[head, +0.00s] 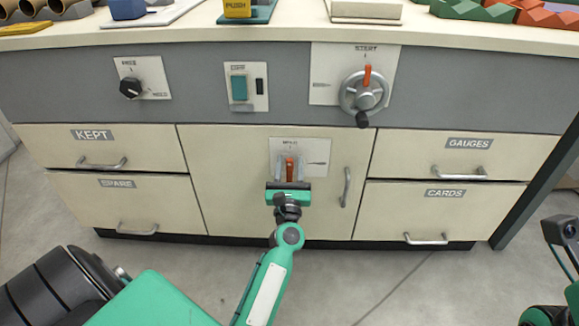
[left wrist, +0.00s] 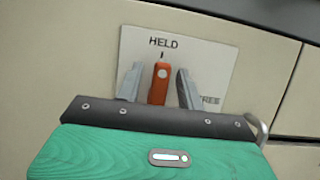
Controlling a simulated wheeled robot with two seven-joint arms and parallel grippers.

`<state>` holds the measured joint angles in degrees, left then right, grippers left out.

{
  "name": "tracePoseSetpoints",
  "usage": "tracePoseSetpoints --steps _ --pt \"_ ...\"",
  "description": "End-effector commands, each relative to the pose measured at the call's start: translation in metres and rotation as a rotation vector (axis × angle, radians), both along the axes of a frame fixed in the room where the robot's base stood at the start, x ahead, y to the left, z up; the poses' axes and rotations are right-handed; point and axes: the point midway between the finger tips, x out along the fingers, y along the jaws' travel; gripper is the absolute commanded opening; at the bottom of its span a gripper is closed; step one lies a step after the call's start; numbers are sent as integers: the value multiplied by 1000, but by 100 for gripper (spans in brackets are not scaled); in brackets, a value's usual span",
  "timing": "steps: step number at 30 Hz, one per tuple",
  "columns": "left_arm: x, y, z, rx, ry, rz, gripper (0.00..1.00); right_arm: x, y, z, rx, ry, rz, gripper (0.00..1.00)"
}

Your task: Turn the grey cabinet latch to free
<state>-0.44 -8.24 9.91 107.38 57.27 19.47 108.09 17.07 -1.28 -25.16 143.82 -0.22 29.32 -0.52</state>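The cabinet latch (head: 290,168) is an orange-red lever on a pale plate (head: 318,150) on the middle cabinet door. In the left wrist view the latch (left wrist: 158,84) stands almost upright, its tip under the mark and the word HELD. A partly hidden word, apparently FREE, is at the plate's right. My left gripper (head: 290,163) is in front of the latch. Its grey fingers (left wrist: 158,82) are open, one on each side of the lever, with visible gaps. Part of my right arm shows at the right edge; its fingers do not show.
The cabinet door has a vertical handle (head: 346,187) right of the plate. Drawers with handles flank the door, such as the GAUGES drawer (head: 415,155). Above are a black knob (head: 131,87), a teal switch (head: 239,87) and a START crank (head: 364,93). The floor in front is clear.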

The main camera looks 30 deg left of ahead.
Motion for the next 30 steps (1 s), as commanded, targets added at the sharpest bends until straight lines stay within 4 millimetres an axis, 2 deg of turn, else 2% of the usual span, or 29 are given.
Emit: tracePoseSetpoints --steps 8,12,14,23,30 --pt "1 1 0 0 0 0 36 0 0 1 0 -1 0 36" --pt "1 1 0 0 0 0 9 0 0 1 0 -1 0 36" --pt "1 0 0 0 0 0 0 0 0 1 0 -1 0 36" --pt "1 0 1 21 13 0 0 -1 0 4 1 -5 -1 36" --pt "2 -2 3 122 75 0 0 -1 1 8 -4 -2 -2 36"
